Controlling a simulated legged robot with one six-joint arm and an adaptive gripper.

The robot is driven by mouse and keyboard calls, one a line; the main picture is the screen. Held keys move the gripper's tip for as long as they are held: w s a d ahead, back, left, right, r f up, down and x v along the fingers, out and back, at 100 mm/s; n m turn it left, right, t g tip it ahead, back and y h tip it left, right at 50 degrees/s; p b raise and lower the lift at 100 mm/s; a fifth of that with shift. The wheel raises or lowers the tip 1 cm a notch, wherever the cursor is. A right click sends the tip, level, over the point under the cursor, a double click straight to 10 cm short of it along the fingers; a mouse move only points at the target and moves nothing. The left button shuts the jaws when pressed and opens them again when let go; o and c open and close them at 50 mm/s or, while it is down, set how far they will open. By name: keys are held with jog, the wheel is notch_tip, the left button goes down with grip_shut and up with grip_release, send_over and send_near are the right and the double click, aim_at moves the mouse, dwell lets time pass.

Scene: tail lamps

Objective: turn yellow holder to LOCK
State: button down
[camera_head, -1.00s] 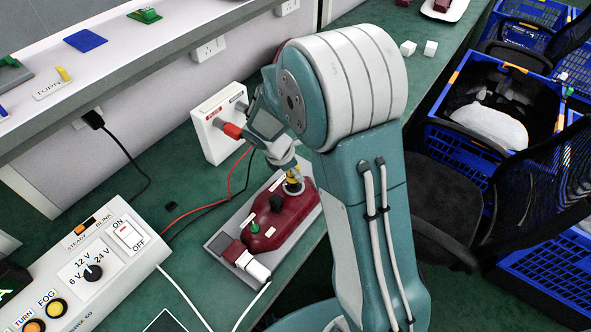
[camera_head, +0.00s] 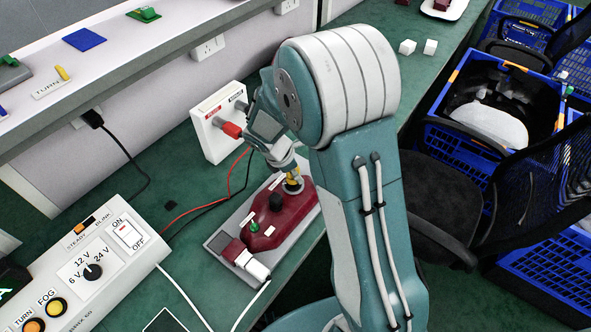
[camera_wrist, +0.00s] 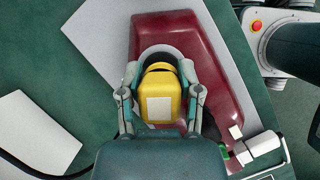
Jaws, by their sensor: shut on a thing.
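The yellow holder (camera_wrist: 161,84) sits in a round socket at one end of the dark red tail lamp (camera_wrist: 216,72). My gripper (camera_wrist: 160,92) is shut on it, one finger on each side, seen from above in the wrist view. A pale square patch shows on the holder's top. In the head view the holder (camera_head: 293,181) is a small yellow spot under my gripper (camera_head: 290,172), partly hidden by it. The red lamp (camera_head: 285,225) lies on a grey plate with a black and a green holder on it. I cannot read any LOCK mark.
A white box with a red plug (camera_head: 231,130) stands behind the lamp. A control box (camera_head: 95,270) with switches lies at the left front. Red, black and white cables cross the green bench. A chair and blue crates (camera_head: 545,265) stand to the right.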

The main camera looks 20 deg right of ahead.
jog(key=shift+f, duration=0.9)
jog(key=shift+c, duration=1)
grip_release()
jog(key=shift+r, duration=0.1)
jog(key=v, duration=1.1)
jog(key=shift+a+r, duration=0.25)
jog(key=shift+r, duration=0.1)
